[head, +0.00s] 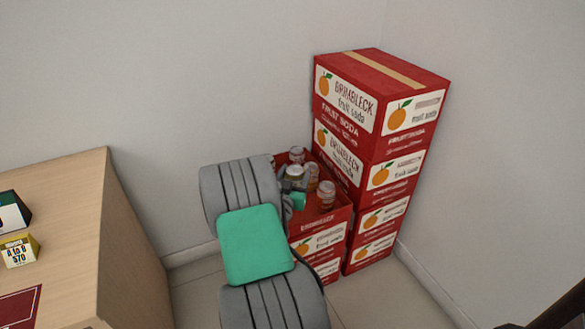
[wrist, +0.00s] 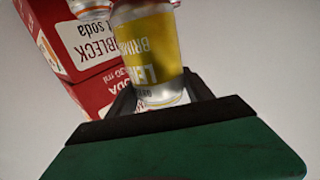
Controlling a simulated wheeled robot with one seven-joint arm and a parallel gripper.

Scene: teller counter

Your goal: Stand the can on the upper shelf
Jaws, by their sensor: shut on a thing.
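A can (wrist: 150,50) with a yellow label and a silver end is between the dark fingers of my gripper (wrist: 160,94) in the wrist view. My gripper is shut on it. In the head view my gripper (head: 298,198) is mostly hidden behind my own arm, at the open red crate of cans. I cannot clearly tell the held can from the others there. No upper shelf shows in either view.
An open red soda box (head: 325,222) holds several cans (head: 326,194). A tall stack of red soda boxes (head: 380,110) stands right beside it, in the wall corner. A wooden counter (head: 75,225) with small boxes (head: 18,250) is at left. Floor shows between.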

